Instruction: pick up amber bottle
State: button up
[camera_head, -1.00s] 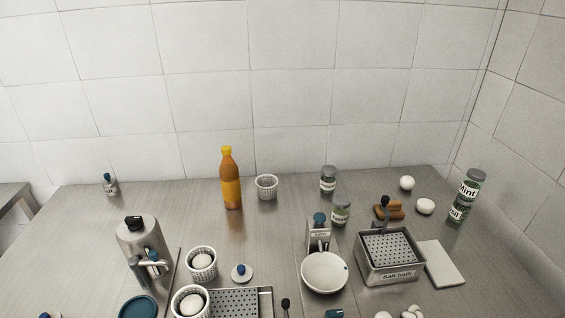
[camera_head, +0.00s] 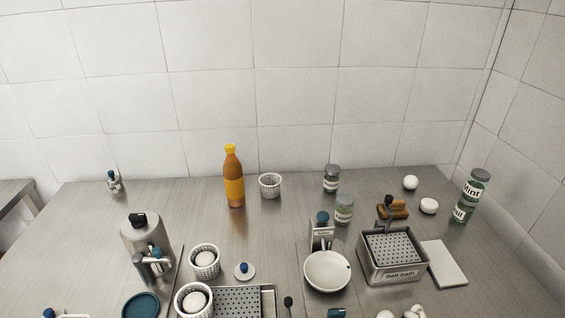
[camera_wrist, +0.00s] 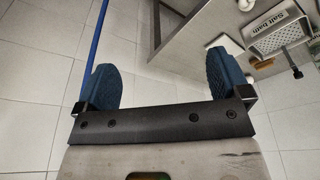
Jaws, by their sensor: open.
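The amber bottle (camera_head: 234,178) stands upright on the metal table in the head view, left of the middle and towards the back. It has an orange-brown body and a yellow cap. My gripper (camera_wrist: 163,82) shows only in the wrist view, with its two blue finger pads wide apart and nothing between them. It hangs over the tiled floor beside the table edge. The bottle does not show in the wrist view, and my gripper does not show in the head view.
A grey metal flask (camera_head: 146,243) stands front left. A salt bath box (camera_head: 393,257), a white pan (camera_head: 327,271) and jars (camera_head: 331,179) fill the right side. The table left of the bottle is mostly clear.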

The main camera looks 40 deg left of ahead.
jog(key=w+a+r+n+t+y, duration=0.1)
jog(key=w+a+t, duration=0.1)
jog(key=w+a, duration=0.55)
jog(key=w+a+n+t, duration=0.2)
jog(key=w+a, duration=0.2)
jog(key=w, duration=0.7)
jog(key=w+a+f+n+t+y, duration=0.15)
jog(key=w+a, duration=0.35)
jog(key=a, duration=0.6)
jog(key=w+a+n+t+y, duration=0.1)
jog(key=w+a+y, duration=0.1)
jog(key=w+a, duration=0.65)
jog(key=s+a+f+n+y, duration=0.2)
jog(key=a+f+y, duration=0.1)
jog(key=a, duration=1)
jog(key=s+a+f+n+y, duration=0.2)
jog(key=a+y, duration=0.1)
jog(key=a, duration=0.9)
jog(key=n+g+y, duration=0.6)
jog(key=n+y, duration=0.1)
jog(key=y, duration=0.1)
send_near(239, 174)
jog(key=shift+h, duration=0.25)
jog(key=a, duration=0.3)
jog(key=w+a, duration=0.1)
jog(key=a, duration=0.1)
jog(key=shift+r, duration=0.3)
